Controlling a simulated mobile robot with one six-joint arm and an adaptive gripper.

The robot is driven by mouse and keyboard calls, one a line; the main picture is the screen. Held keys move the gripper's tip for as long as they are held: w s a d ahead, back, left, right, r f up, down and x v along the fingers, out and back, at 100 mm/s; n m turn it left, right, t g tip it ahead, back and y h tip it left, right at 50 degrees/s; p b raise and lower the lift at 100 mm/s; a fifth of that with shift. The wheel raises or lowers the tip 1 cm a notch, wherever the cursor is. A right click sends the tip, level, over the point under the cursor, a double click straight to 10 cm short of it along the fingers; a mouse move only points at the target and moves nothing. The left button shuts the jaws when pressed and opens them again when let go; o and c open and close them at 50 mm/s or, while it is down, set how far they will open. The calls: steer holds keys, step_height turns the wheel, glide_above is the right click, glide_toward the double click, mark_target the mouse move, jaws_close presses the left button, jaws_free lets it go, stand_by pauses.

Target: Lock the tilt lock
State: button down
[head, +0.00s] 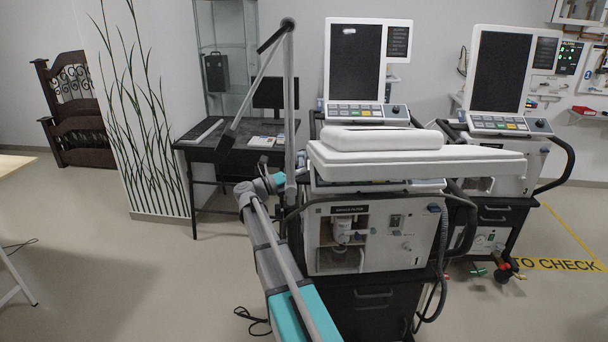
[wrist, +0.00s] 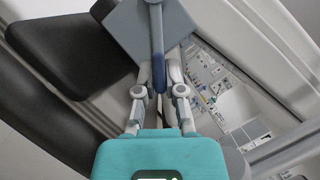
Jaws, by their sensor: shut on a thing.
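In the wrist view, my gripper (wrist: 160,80) is shut on a slim grey-blue bar (wrist: 157,45), which runs down between its fingers from the top edge. This bar looks like the tilt lock lever, though no label on it can be read. A flat blue-grey block (wrist: 132,33) lies behind the bar. In the head view, my arm reaches up to the left side of the nearer ventilator (head: 370,240), by the foot of a jointed grey support arm (head: 289,100). The fingers and the held part are too small or hidden to make out there.
A second ventilator (head: 505,170) stands at right. A dark desk (head: 215,145) is behind at left. Hoses hang at the nearer ventilator's right side. Open floor lies at left.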

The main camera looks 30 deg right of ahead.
steer(key=shift+d, duration=0.2)
steer(key=c, duration=1)
jaws_free()
steer(key=shift+d, duration=0.15)
steer(key=shift+o, duration=1.3)
steer(key=shift+a, duration=0.2)
